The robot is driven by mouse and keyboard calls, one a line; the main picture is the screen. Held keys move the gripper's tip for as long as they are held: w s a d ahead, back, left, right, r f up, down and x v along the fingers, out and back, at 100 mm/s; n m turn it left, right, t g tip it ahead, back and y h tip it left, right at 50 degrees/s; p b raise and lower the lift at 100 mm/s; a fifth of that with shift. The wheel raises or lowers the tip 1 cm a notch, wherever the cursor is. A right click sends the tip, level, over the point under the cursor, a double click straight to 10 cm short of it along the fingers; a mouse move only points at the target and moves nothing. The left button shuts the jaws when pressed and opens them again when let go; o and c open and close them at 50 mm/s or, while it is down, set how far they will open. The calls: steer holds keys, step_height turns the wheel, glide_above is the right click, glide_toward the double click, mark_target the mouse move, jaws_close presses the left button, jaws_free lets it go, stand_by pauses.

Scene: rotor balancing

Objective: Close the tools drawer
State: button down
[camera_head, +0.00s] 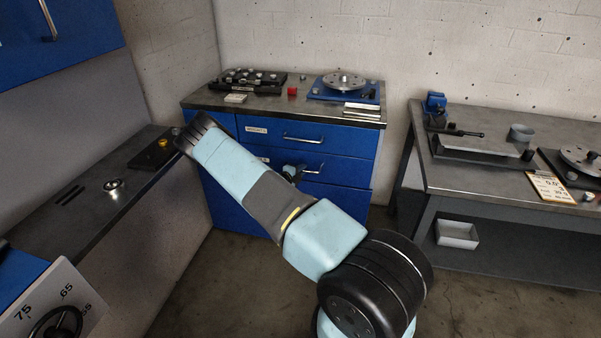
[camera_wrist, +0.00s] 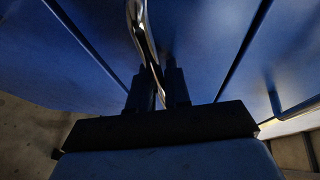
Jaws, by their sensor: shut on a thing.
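The blue cabinet (camera_head: 225,195) stands against the back wall with drawers stacked in its front. The upper drawer (camera_head: 345,139) has a small label and looks shut. The drawer below it (camera_head: 345,172) has a bar handle, and its label is mostly hidden by my arm. My gripper (camera_head: 293,172) is at this lower drawer's front. In the wrist view my gripper (camera_wrist: 158,88) is shut on a silver bar handle (camera_wrist: 141,25), with a finger on each side. I cannot tell how far this drawer stands out.
A rotor fixture (camera_head: 343,82) and a weight tray (camera_head: 248,80) stand on the cabinet top. A grey bench (camera_head: 480,180) is on the right, and a dark side counter (camera_head: 75,220) is on the left. Floor shows bare between cabinet and bench.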

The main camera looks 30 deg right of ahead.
steer(key=c, duration=1.4)
jaws_free()
steer(key=shift+d+f, duration=0.1)
steer(key=shift+d, duration=0.1)
steer(key=shift+c, duration=0.2)
steer(key=shift+s+a, duration=0.1)
steer(key=v, duration=1.3)
steer(key=shift+a, duration=0.4)
steer(key=shift+s, duration=0.1)
